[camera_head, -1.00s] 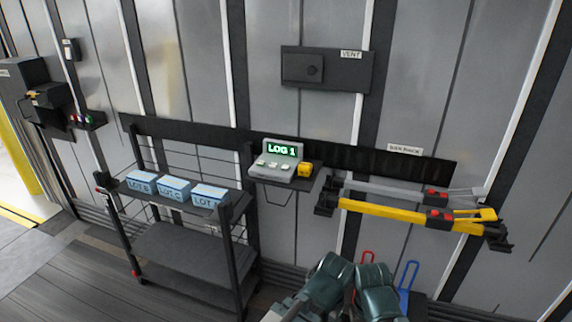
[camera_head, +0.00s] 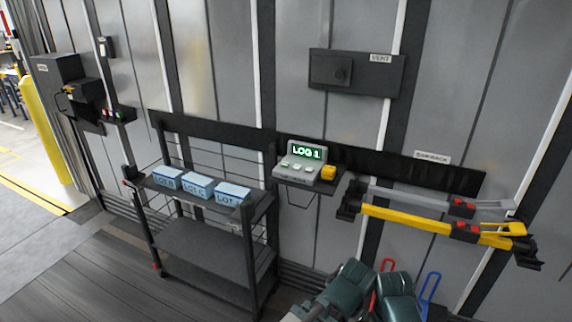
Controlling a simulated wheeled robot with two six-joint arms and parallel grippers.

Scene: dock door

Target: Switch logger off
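The logger (camera_head: 303,165) is a small grey console on a dark wall shelf, right of the middle of the head view. Its screen (camera_head: 306,151) is lit and reads "LOG 1" in green. Several pale buttons (camera_head: 299,166) sit on its sloped front; their labels are too small to read. Neither gripper's fingertips can be made out.
A dark cart (camera_head: 207,245) with blue-white lot boxes (camera_head: 198,185) stands left of the logger. A rack with a yellow bar (camera_head: 420,219) and a grey bar (camera_head: 410,197) is at right. A vent panel (camera_head: 357,72) is above. Floor (camera_head: 70,285) at lower left is clear.

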